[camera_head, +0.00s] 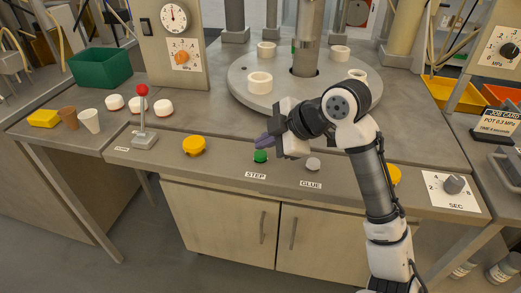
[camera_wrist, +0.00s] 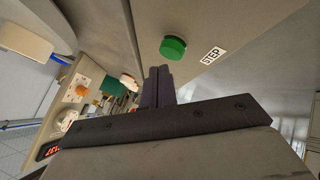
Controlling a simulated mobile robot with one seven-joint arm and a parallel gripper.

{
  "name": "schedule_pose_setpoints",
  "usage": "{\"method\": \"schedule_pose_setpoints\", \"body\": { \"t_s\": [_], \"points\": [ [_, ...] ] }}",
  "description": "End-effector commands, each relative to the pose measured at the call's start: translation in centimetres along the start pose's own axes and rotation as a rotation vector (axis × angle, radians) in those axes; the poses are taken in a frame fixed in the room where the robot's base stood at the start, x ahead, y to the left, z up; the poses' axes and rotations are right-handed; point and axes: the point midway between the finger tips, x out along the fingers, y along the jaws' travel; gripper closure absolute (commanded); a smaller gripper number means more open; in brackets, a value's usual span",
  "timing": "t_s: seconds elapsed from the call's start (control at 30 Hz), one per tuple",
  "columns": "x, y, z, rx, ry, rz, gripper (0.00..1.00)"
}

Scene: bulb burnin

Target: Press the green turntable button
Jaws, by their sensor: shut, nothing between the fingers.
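The green button (camera_head: 260,156) sits on the front panel of the bench, just above a label reading STEP. It also shows in the wrist view (camera_wrist: 173,47), above and a little right of the fingertips. My gripper (camera_head: 264,140) is shut and empty. In the head view its purple fingers point left and lie just above and behind the button. In the wrist view the closed fingers (camera_wrist: 158,82) appear apart from the button, though I cannot tell the exact gap. The round grey turntable (camera_head: 240,82) stands behind the gripper with several white rings on it.
On the front panel are a yellow button (camera_head: 194,146), a grey button (camera_head: 313,164) labelled GLUE, and a red-knobbed lever (camera_head: 143,115) at left. Another yellow button (camera_head: 394,175) is partly behind my arm. A dial (camera_head: 454,185) marked SEC is at right.

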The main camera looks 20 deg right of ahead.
Motion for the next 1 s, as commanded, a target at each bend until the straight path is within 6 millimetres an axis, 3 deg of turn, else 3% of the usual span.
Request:
{"method": "schedule_pose_setpoints", "body": {
  "t_s": [0.37, 1.0],
  "points": [
    [-0.2, 0.2, -0.1, 0.001, 0.000, 0.000, 1.00],
    [-3.6, 2.6, -2.6, 0.001, 0.000, 0.000, 1.00]
  ]
}}
